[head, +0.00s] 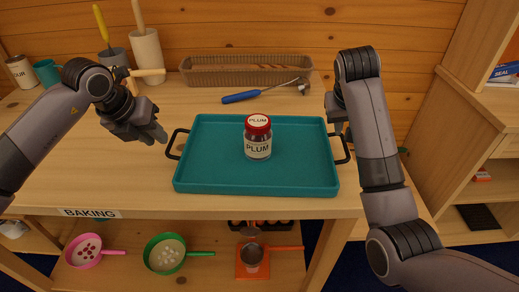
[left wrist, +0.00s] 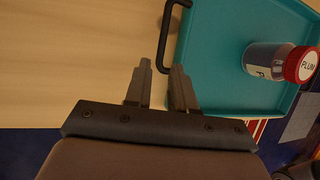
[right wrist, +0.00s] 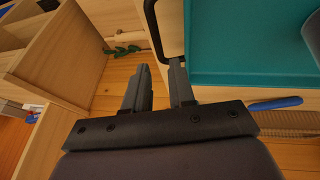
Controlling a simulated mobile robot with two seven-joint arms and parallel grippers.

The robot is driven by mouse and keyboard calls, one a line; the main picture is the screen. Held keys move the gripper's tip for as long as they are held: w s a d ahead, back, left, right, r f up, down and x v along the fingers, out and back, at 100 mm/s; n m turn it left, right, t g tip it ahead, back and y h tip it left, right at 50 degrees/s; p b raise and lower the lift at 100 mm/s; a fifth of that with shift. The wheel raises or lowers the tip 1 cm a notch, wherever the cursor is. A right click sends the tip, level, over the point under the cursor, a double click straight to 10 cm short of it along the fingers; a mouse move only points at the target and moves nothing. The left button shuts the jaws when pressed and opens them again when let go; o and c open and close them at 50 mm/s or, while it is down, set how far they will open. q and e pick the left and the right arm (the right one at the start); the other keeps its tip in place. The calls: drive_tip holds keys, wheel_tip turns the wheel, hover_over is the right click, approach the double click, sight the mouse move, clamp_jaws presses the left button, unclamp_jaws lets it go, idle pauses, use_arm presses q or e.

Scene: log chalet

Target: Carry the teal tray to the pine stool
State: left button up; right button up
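The teal tray (head: 205,178) lies flat on the wooden bench top, with a black handle at each end. A plum jar (head: 258,137) with a red and white lid stands upright on it. My left gripper (head: 158,137) is open and empty, just left of the left handle (head: 173,146); in the left wrist view that handle (left wrist: 163,42) lies beyond the fingertips (left wrist: 160,66). My right gripper (head: 338,127) is at the right handle (head: 344,149); in the right wrist view its fingers (right wrist: 158,66) are apart, with the handle (right wrist: 151,22) just beyond. I cannot make out a pine stool.
A utensil crock (head: 146,52) and a teal mug (head: 47,72) stand back left. Pink (head: 84,252) and green (head: 164,254) pans are on the shelf below. Wooden shelving stands at right.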

sight(169, 146)
use_arm(q)
drive_tip(key=shift+f, duration=0.1)
